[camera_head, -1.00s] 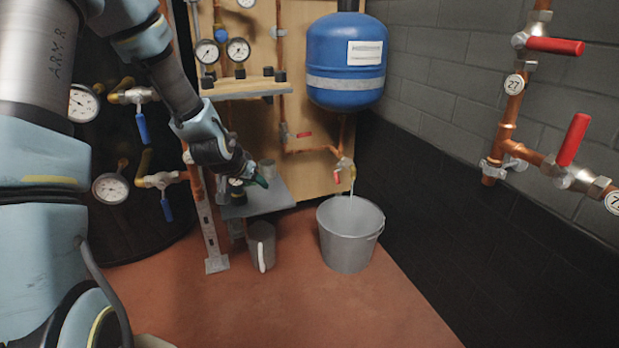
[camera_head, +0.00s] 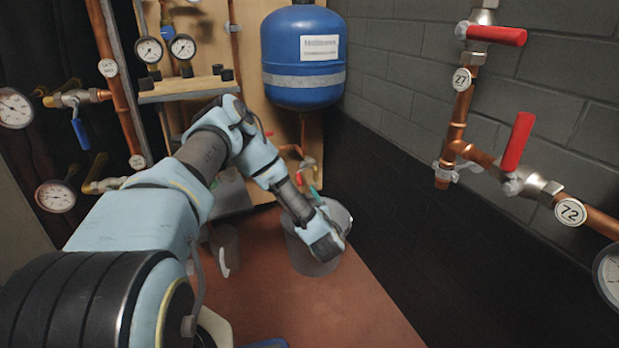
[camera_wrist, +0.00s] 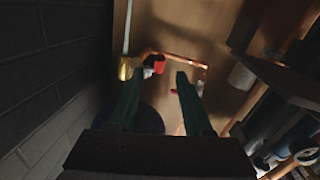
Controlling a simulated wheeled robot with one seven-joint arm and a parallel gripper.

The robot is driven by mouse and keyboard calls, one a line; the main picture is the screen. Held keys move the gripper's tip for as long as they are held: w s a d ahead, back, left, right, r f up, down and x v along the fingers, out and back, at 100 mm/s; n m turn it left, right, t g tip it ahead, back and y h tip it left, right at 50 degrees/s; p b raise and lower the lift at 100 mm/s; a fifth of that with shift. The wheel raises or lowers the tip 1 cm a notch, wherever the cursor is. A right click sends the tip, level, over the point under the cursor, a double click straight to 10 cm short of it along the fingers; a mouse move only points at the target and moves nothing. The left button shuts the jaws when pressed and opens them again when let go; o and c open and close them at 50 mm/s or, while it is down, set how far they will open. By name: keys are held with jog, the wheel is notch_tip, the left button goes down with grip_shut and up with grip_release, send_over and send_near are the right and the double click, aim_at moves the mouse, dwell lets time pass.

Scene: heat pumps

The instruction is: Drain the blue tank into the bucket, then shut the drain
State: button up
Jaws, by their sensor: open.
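The blue tank (camera_head: 303,60) hangs on the wooden board; a copper pipe runs from it down to a brass drain valve (camera_head: 308,163). The valve (camera_wrist: 125,68) and its small red handle (camera_wrist: 159,62) show in the wrist view, which looks upside down. My gripper (camera_wrist: 155,80) is open and empty, its green fingers pointing toward the handle, which appears just beyond and between the tips. I cannot tell whether they touch it. A pale thin strip at the spout may be water. The grey bucket (camera_head: 299,252) stands below the valve, partly hidden by my arm.
Grey block wall (camera_head: 420,110) stands close on the right, with copper pipes and red-handled valves (camera_head: 517,140) in front. A shelf with gauges (camera_head: 183,46) is left of the tank. A grey jug (camera_head: 222,250) stands on the floor left of the bucket.

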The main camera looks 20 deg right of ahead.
aim_at(298, 177)
jog(key=w+b, duration=0.3)
jog(key=w, duration=0.5)
jog(key=shift+w+d+f, duration=0.1)
jog(key=shift+w, duration=1.05)
grip_shut()
